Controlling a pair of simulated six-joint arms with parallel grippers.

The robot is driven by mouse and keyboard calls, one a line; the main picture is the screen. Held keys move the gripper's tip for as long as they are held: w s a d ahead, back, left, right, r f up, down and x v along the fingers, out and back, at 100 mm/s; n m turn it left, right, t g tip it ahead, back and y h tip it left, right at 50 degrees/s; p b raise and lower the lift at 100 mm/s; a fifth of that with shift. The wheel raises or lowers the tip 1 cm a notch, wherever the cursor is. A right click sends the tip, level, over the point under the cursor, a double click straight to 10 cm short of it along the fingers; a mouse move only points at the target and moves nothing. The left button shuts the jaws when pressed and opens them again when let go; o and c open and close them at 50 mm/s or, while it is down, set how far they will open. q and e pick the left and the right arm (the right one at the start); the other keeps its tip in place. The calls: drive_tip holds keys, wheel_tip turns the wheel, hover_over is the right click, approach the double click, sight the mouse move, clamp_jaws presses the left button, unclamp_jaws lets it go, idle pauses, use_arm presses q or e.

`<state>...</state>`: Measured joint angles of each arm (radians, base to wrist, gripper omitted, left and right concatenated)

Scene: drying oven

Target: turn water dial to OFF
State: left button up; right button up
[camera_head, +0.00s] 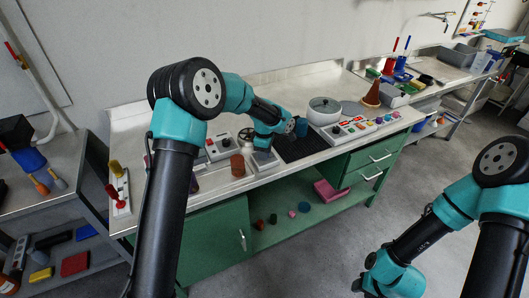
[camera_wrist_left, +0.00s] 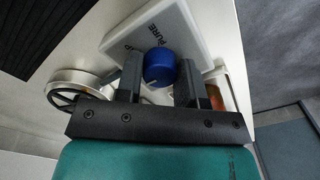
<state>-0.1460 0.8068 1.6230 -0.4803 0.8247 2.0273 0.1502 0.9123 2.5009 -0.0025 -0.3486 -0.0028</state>
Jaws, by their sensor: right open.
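The dial is a blue round knob (camera_wrist_left: 158,67) on a white box (camera_wrist_left: 178,25) marked "PURE" in the left wrist view. A second label on the box is partly covered. My left gripper (camera_wrist_left: 158,82) has one dark finger on each side of the knob, close to it. I cannot tell whether both fingers touch it. In the head view my left gripper (camera_head: 262,156) is over the pale box (camera_head: 252,168) on the bench, and the knob is hidden there. My right gripper (camera_head: 360,286) hangs low at the bottom right, away from the bench, open, with only part showing.
A metal handwheel (camera_wrist_left: 75,88) lies left of the box in the left wrist view. In the head view a brown cup (camera_head: 237,165) stands left of the box.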

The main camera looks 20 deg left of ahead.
use_arm(q)
drive_tip(key=o, duration=0.4)
wheel_tip(320, 180, up, 18)
drive_tip(key=shift+f, duration=0.25)
idle(0.5)
